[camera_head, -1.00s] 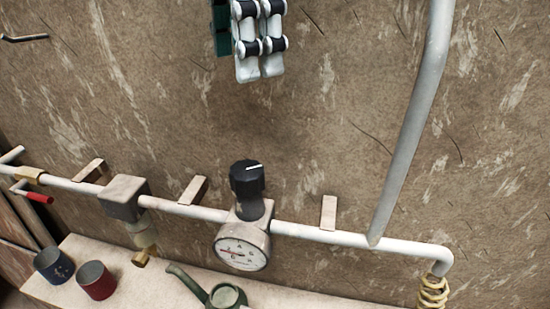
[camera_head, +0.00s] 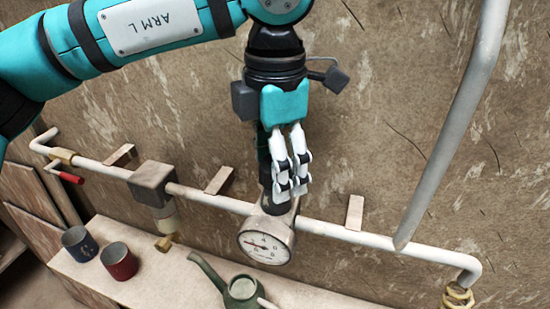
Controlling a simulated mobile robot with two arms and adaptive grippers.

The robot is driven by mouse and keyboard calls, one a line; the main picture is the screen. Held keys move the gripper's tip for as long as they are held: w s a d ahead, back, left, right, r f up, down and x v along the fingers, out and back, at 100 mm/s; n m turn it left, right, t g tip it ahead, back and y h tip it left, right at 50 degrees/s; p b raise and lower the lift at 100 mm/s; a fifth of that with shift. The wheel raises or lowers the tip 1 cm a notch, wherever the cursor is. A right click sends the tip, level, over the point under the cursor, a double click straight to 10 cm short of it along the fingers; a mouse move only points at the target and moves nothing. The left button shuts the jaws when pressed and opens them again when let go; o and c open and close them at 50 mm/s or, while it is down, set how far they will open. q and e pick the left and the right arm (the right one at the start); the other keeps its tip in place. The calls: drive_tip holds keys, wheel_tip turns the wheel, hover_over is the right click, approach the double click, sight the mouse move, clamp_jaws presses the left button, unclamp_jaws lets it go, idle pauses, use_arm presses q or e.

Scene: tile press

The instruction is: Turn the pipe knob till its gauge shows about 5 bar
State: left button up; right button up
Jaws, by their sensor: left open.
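A black pipe knob (camera_head: 266,200) stands on top of the regulator body on the white pipe; its upper part is largely hidden behind my left gripper. My left gripper (camera_head: 283,193) points down with its fingers around or in front of the knob, and it is open. I cannot tell whether the fingers touch the knob. The round white gauge (camera_head: 265,247) faces me below the knob. Its needle lies toward the upper left of the dial, but the numbers are too small to read. My right gripper is not in view.
The white pipe (camera_head: 345,232) runs along the wall, with a grey block (camera_head: 152,183) and a red-handled valve (camera_head: 71,178) to the left. A blue mug (camera_head: 80,245), a red mug (camera_head: 119,262) and a green watering can (camera_head: 240,290) stand on the shelf below.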

use_arm(q)
drive_tip(key=shift+f, duration=0.1)
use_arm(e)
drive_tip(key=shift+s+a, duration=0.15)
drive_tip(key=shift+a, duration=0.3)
use_arm(q)
drive_tip(key=c, duration=1.2)
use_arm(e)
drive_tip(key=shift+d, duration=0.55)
